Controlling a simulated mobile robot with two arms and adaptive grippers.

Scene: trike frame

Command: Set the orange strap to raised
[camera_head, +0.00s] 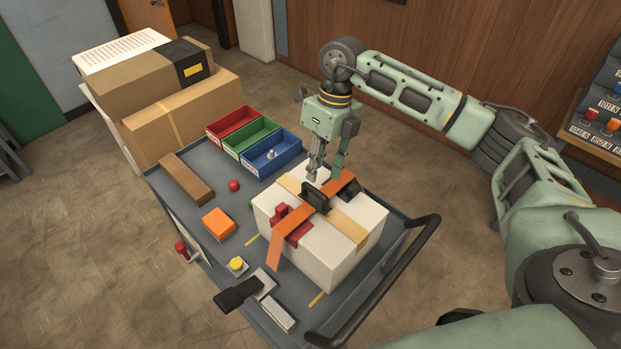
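The orange strap (292,228) lies across the top of a white box (345,262) on the grey cart. Its near end hangs down the box's front left side; its far part runs under my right gripper. A black handle-like piece (315,197) sits over the strap, and a red clamp-like part (290,226) is beside it. My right gripper (325,176) points down just above the far part of the strap, fingers apart with a gap between them. Whether a fingertip touches the strap is hard to tell. My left gripper is not in view.
A tan band (345,228) crosses the box. Red, green and blue bins (270,154) stand behind left. An orange block (218,223), a red ball (234,185), a yellow button (236,264) and a black-handled tool (240,292) lie on the cart. A dark rail (385,280) edges the right.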

